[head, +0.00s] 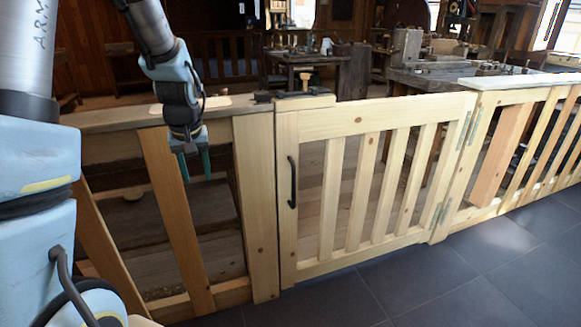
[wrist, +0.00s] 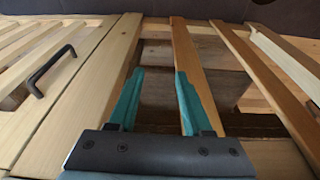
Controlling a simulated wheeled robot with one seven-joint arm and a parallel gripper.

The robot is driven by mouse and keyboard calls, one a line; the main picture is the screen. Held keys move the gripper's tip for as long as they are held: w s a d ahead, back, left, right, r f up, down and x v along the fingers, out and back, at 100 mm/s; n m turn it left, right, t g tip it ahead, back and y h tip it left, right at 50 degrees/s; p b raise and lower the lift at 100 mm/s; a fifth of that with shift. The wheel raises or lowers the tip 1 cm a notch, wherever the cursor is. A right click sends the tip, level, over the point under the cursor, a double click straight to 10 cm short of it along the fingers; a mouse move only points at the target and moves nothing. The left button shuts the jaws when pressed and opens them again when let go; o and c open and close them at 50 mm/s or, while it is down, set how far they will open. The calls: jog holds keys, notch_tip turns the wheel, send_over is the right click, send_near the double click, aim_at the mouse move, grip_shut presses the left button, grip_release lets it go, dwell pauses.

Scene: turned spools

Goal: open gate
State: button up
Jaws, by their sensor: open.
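The gate (head: 373,180) is a light wooden frame with slanted slats, standing in line with the fence, and looks closed. A black pull handle (head: 292,182) is fixed upright on its left stile; it also shows at the left of the wrist view (wrist: 50,65). A dark latch (head: 292,95) sits on top where gate and post meet; its details are too small to tell. Metal hinges (head: 464,130) are at the gate's right edge. My gripper (head: 194,178) points down by the fence, left of the gate and handle. Its teal fingers (wrist: 156,95) are apart and empty.
A fence panel with slats (head: 172,215) lies left of the gate post (head: 255,205), close to my gripper. Another panel (head: 520,150) continues right. Dark floor tiles (head: 400,280) in front of the gate are clear. Workbenches (head: 440,75) stand beyond the fence.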

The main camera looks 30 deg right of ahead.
jog(key=w+d+p, duration=0.2)
jog(key=w+d, duration=0.1)
jog(key=d, duration=1.1)
jog(key=m+t+h+p, duration=0.1)
jog(key=m+t+p, duration=0.1)
send_near(294, 172)
jog(key=f, duration=0.1)
jog(key=p+x, duration=0.1)
jog(key=x, duration=1)
jog(key=shift+w, duration=0.15)
jog(key=shift+c, duration=0.4)
grip_shut()
